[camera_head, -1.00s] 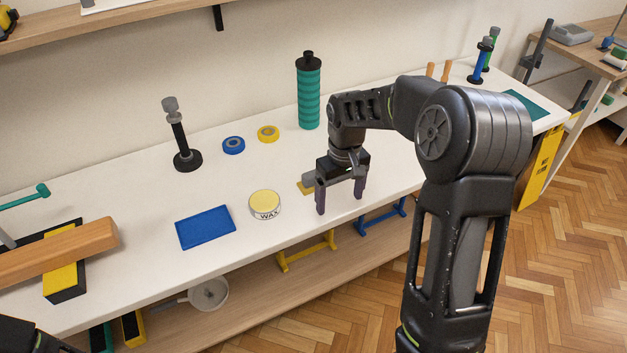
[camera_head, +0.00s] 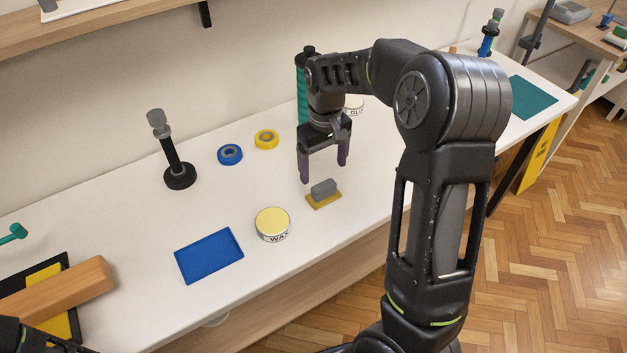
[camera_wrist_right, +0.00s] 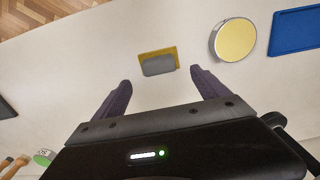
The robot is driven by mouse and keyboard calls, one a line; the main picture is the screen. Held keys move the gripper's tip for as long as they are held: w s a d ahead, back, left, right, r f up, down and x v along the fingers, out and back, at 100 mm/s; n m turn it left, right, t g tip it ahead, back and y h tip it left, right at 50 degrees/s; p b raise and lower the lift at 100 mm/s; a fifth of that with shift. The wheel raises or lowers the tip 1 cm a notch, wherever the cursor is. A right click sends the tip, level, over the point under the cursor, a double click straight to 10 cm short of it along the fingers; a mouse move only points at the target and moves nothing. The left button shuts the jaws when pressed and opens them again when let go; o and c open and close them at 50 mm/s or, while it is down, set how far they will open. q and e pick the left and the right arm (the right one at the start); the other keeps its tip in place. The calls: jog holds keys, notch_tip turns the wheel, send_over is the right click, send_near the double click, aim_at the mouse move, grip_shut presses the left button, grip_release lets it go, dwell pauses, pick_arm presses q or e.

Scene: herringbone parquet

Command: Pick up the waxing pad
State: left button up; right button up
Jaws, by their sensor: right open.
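The waxing pad (camera_head: 323,195) is a small yellow pad with a grey grip block on top. It lies on the white bench near the front edge, right of the wax tin. It also shows in the right wrist view (camera_wrist_right: 159,62), beyond the fingertips and between their lines. My right gripper (camera_head: 324,174) is open and empty, with dark purple fingers pointing down. It is above the bench, a little behind the pad and apart from it. In the right wrist view the fingers (camera_wrist_right: 159,76) are spread wide. My left gripper is not clearly seen; only dark arm parts show at the lower left.
A round wax tin (camera_head: 272,224) and a blue mat (camera_head: 209,255) lie left of the pad. Blue tape (camera_head: 230,154), yellow tape (camera_head: 266,139) and a black stand (camera_head: 180,176) are behind. A teal bottle (camera_head: 302,95) stands behind my right gripper. Bench space around the pad is clear.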

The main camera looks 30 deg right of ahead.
aim_at(324, 185)
jog(key=shift+s+r, duration=0.1)
jog(key=shift+s, duration=0.1)
jog(key=shift+f, duration=1.35)
jog(key=shift+f+p, duration=0.35)
notch_tip(324, 185, down, 4)
jog(key=shift+f+p, duration=0.25)
jog(key=shift+p, duration=0.3)
jog(key=shift+c, duration=0.5)
jog(key=c, duration=1.4)
